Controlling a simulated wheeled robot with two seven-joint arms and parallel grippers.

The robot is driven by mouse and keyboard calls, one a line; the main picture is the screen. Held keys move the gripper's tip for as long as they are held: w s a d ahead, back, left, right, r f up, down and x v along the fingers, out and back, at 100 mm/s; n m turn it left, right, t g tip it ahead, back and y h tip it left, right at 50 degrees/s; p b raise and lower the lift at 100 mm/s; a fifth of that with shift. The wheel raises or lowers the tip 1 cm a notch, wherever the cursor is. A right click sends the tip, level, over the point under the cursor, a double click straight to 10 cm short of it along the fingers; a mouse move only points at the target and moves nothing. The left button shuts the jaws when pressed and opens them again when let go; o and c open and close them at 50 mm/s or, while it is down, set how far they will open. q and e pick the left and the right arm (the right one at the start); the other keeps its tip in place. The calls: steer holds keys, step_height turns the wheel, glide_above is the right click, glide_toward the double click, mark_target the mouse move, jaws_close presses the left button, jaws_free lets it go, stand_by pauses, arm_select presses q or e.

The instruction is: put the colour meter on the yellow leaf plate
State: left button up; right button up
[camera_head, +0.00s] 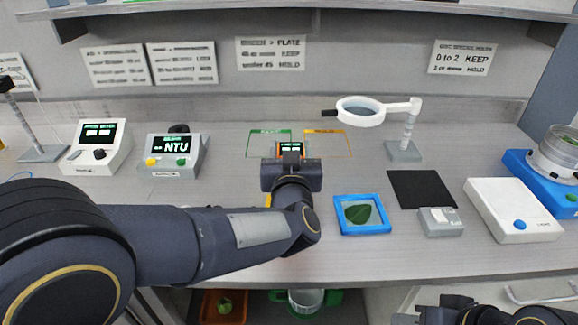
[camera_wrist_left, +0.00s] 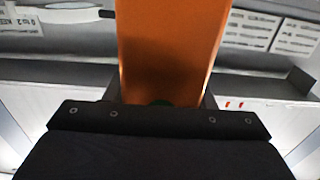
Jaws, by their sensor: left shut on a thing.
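The colour meter (camera_head: 291,148), an orange device with a small lit display, stands up in my left gripper (camera_head: 291,160), which is shut on it. In the left wrist view its orange body (camera_wrist_left: 170,50) rises between the fingers. A small bit of yellow (camera_head: 268,200) shows beside my left wrist; it may be the edge of the yellow leaf plate, the rest hidden behind my arm. My right gripper (camera_head: 490,312) is partly in view at the bottom right; its jaws cannot be made out.
A blue-framed plate (camera_head: 345,228) with a green leaf lies right of my left wrist. Green (camera_head: 268,143) and orange (camera_head: 328,144) outlined areas are behind the meter. A magnifier (camera_head: 404,150), black mat (camera_head: 422,188), small grey device (camera_head: 440,222) and white scale (camera_head: 512,210) stand right; the NTU meter (camera_head: 173,157) left.

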arm_select(q)
steer(key=f, duration=0.3)
steer(key=shift+w+a+f, duration=0.2)
steer(key=shift+w, duration=0.2)
steer(key=shift+f, duration=0.3)
steer(key=shift+f+b, duration=0.1)
steer(key=shift+b, duration=0.2)
steer(key=shift+f, duration=0.15)
steer(key=o, duration=1.4)
